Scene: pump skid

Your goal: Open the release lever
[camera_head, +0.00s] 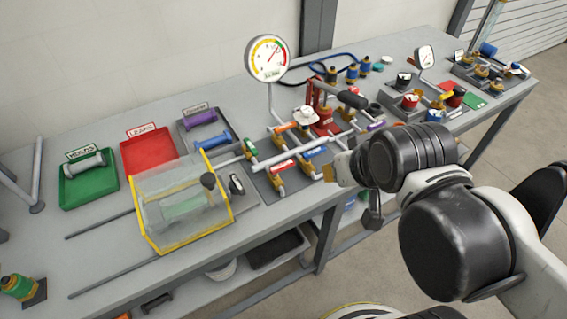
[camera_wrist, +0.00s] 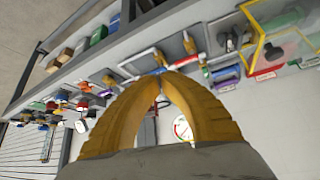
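My gripper (camera_head: 345,168) is at the front edge of the pump skid, beside the small coloured valve handles. In the wrist view its two yellow fingers (camera_wrist: 161,78) arch together and their tips meet, with nothing seen held between them. I cannot tell which of these is the release lever. I cannot tell whether my gripper touches any handle.
A large pressure gauge (camera_head: 267,58) stands behind the skid. A clear, yellow-edged guard (camera_head: 185,205) sits left of it, near a red tray (camera_head: 148,152) and a green tray (camera_head: 88,183). More valves and a second gauge (camera_head: 425,57) are to the right.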

